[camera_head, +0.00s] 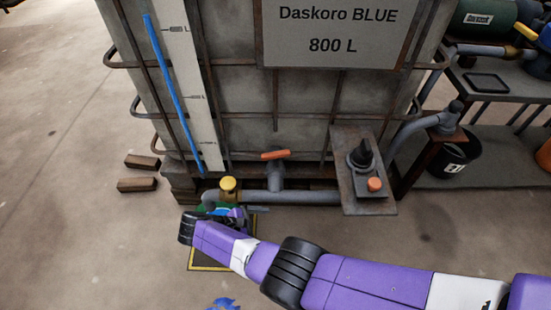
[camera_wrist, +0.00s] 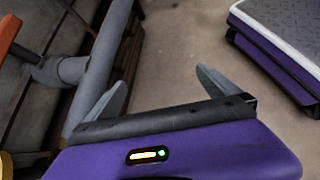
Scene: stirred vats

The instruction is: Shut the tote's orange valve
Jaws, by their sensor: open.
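The tote (camera_head: 240,110) is a grey caged tank labelled "Daskoro BLUE 800 L". Its orange valve (camera_head: 275,154) sits low on the front, on a grey fitting above a horizontal pipe. The handle lies left to right in the head view, roughly parallel to that pipe. In the wrist view part of the orange handle (camera_wrist: 8,35) shows at the upper left edge. My gripper (camera_wrist: 160,78) is open and empty, apart from the handle. In the head view it is low in front of the tote, left of and below the valve, and partly hidden by my arm.
A yellow-capped fitting (camera_head: 228,184) stands on the pipe (camera_head: 310,198) left of the valve. A panel (camera_head: 360,195) with a black knob and orange button stands to the right. Wooden blocks (camera_head: 140,162) lie left of the tote. A bench (camera_head: 510,85) stands right.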

